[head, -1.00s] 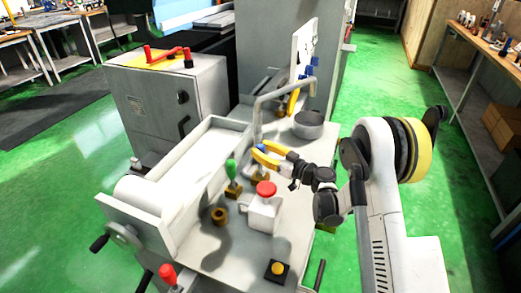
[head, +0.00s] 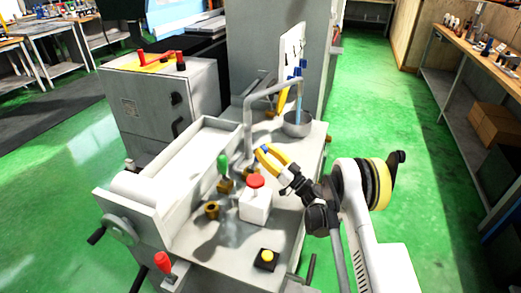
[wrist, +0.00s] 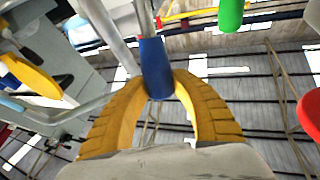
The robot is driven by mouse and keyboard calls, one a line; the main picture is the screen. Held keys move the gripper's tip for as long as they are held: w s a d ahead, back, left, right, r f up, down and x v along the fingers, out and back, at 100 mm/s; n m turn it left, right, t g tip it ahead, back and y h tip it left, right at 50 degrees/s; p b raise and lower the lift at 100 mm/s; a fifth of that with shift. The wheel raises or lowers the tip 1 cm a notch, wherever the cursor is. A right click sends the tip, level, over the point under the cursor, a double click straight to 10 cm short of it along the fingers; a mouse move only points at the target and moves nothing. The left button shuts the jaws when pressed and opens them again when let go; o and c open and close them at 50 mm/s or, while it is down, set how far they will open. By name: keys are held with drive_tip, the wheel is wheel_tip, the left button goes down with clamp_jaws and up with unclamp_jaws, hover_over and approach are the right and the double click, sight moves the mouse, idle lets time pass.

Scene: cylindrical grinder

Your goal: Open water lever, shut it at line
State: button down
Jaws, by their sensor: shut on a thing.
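My gripper (head: 262,155) has yellow fingers and is beside the foot of the grey bent pipe (head: 248,125) on the machine. In the wrist view the fingers are closed around a blue lever grip (wrist: 155,65). In the head view the fingers hide most of that lever. A light-blue stream of water (head: 298,103) falls from the pipe's end into a grey round cup (head: 297,128). The water level and any line on the cup are too small to make out.
A red button (head: 255,181) on a white box stands close in front of my gripper; it also shows in the wrist view (wrist: 308,113). A green-handled lever (head: 223,163) is just left. A yellow button (head: 267,256) sits near the front edge.

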drive_tip(key=shift+a, duration=0.1)
drive_tip(key=c, duration=1.1)
unclamp_jaws()
drive_tip(key=shift+f, duration=0.1)
wheel_tip(320, 180, up, 10)
drive_tip(key=shift+r, duration=0.1)
drive_tip(key=shift+c, duration=0.2)
